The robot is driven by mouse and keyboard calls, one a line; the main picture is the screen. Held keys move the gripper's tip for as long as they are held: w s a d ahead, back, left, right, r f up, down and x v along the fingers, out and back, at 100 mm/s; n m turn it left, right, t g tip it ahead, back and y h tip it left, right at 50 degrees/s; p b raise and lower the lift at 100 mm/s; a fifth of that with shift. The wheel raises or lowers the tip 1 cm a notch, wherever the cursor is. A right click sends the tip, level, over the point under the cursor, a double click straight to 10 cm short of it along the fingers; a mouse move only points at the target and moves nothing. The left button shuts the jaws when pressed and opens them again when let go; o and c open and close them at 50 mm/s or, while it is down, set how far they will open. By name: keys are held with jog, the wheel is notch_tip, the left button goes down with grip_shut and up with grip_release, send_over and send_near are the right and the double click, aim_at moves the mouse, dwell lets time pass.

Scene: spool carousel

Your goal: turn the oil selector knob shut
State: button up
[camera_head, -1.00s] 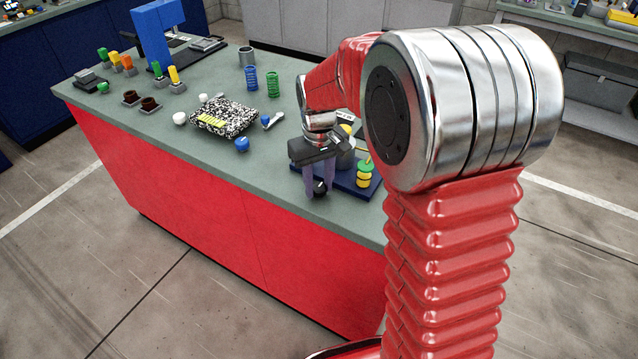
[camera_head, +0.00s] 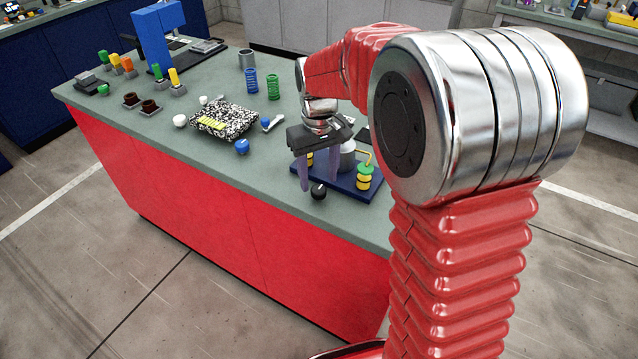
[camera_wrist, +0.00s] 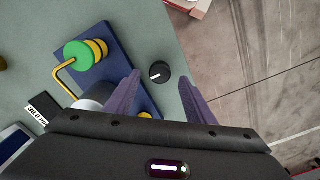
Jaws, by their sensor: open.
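The black knob (camera_wrist: 159,72) has a white pointer mark, which points left and slightly down in the wrist view. It lies close beside the edge of a dark blue base (camera_wrist: 100,37). The knob also shows in the head view (camera_head: 318,192), near the bench's front edge. My gripper (camera_wrist: 160,78) is open, with its two purple fingers on either side of the knob and a gap on each side. In the head view my gripper (camera_head: 318,186) hangs above the knob, pointing down. I cannot tell how high the fingertips are above the bench.
A green and yellow spool (camera_wrist: 80,54) with a bent yellow rod stands on the blue base. A grey cylinder (camera_head: 347,157) is behind my gripper. A blue knob (camera_head: 242,146) and a speckled block (camera_head: 224,118) lie to the left. The bench's front edge is close to the knob.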

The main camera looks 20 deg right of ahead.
aim_at(319, 188)
notch_tip(319, 188, up, 10)
dwell(0.4)
dwell(0.3)
jog(key=s+m+t, duration=0.2)
jog(key=s+t, duration=0.3)
jog(key=s, duration=1.8)
jog(key=shift+s+t, duration=0.15)
jog(key=shift+t, duration=0.15)
dwell(1.0)
